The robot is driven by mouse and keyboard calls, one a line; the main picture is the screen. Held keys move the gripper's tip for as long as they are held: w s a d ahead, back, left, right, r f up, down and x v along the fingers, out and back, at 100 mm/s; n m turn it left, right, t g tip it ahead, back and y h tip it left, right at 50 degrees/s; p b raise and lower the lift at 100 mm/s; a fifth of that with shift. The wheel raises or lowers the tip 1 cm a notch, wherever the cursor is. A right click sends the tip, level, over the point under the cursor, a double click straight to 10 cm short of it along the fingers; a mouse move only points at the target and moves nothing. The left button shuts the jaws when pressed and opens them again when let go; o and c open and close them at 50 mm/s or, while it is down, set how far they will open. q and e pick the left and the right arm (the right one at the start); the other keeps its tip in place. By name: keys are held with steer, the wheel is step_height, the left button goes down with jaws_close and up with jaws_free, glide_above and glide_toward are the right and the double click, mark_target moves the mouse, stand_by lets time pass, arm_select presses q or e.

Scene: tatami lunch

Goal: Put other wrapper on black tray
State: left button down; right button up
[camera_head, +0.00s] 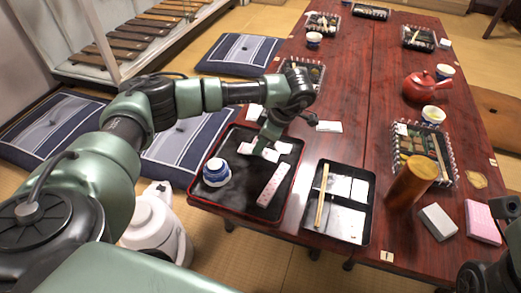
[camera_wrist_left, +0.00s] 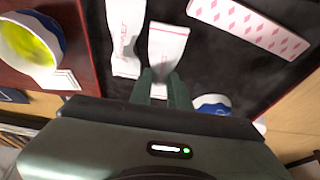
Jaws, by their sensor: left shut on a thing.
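My left gripper (camera_head: 262,150) is low over the left black tray (camera_head: 215,142), which has a reddish rim. In the left wrist view its fingers (camera_wrist_left: 162,85) are shut on the end of a white wrapper (camera_wrist_left: 168,42) with faint red print. The wrapper is over the tray's black surface (camera_wrist_left: 210,65); I cannot tell whether it touches it. A second white wrapper (camera_wrist_left: 125,38) lies beside it. A pink-patterned packet (camera_head: 272,186) and a blue-and-white cup (camera_head: 216,172) are also on this tray.
To the right, another black tray (camera_head: 311,228) holds chopsticks (camera_head: 321,195) and white papers (camera_head: 348,222). A brown cylinder (camera_head: 408,184), a grey-white box (camera_head: 437,222) and a pink box (camera_head: 482,221) stand farther right. A white card (camera_head: 329,126) lies on the table behind.

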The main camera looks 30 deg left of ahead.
arm_select(q)
steer(key=shift+f, duration=0.5)
steer(key=c, duration=1.3)
jaws_free()
steer(key=shift+f, duration=0.15)
steer(key=shift+c, duration=0.2)
